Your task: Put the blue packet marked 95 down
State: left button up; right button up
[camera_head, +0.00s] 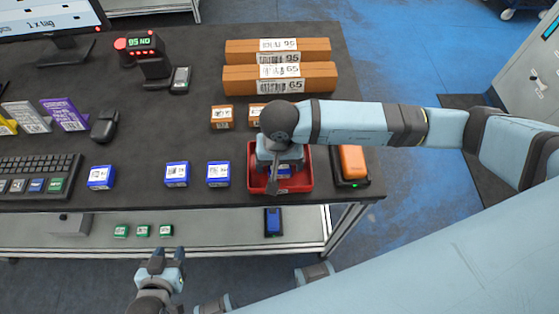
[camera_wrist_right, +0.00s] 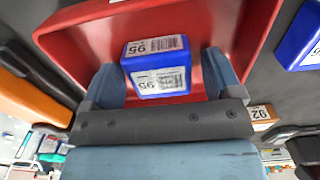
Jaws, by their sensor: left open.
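The blue packet marked 95 (camera_wrist_right: 158,75) shows in the right wrist view, with its white label and barcode facing the camera. It lies in the red tray (camera_wrist_right: 270,22), between the two fingers of my right gripper (camera_wrist_right: 160,68). The fingers stand apart, with a visible gap between the packet and the right-hand finger. In the head view my right gripper (camera_head: 277,176) reaches down into the red tray (camera_head: 253,183) and hides most of the packet. My left gripper (camera_head: 167,257) is open and empty in front of the table, near the lower shelf.
Blue packets (camera_head: 218,174) stand in a row left of the tray. An orange device (camera_head: 352,160) sits on a black base right of it. Small orange boxes (camera_head: 222,117) and long boxes (camera_head: 279,78) lie behind. A red-trimmed display (camera_head: 139,43) stands back left.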

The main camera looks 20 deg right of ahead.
jog(key=shift+r, duration=0.35)
notch_tip(320, 180, up, 12)
jog(key=b, duration=0.1)
jog(key=shift+f, duration=0.2)
dwell(0.5)
